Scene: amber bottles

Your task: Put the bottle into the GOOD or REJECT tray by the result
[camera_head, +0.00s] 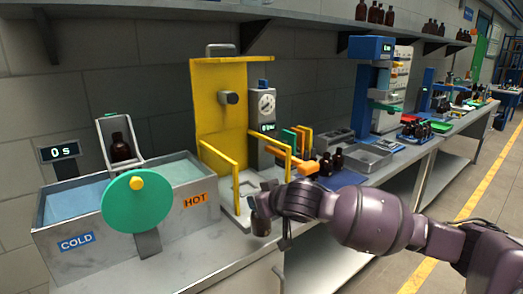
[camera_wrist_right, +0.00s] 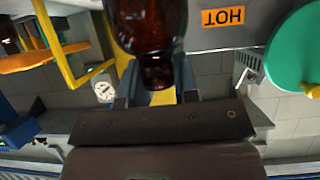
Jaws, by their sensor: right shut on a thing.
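My right gripper (camera_head: 268,203) is in front of the yellow stand, beside the HOT end of the bath. In the wrist view its two fingers (camera_wrist_right: 157,88) are shut around the neck of a dark amber bottle (camera_wrist_right: 148,25). The held bottle also shows in the head view as a dark shape (camera_head: 261,223) below the gripper, partly hidden. Further along the bench there is a green tray (camera_head: 441,127) and a small red item (camera_head: 407,119) near several dark bottles. No GOOD or REJECT label can be read. My left gripper is not in view.
A COLD and HOT water bath (camera_head: 75,262) with a green disc (camera_head: 137,201) stands at the left. Another bottle (camera_head: 120,148) sits in its raised holder. The yellow stand (camera_head: 220,110) has guard rails near my gripper. Bottles on a blue mat (camera_head: 343,179) and a grey tray (camera_head: 368,157) are right of it.

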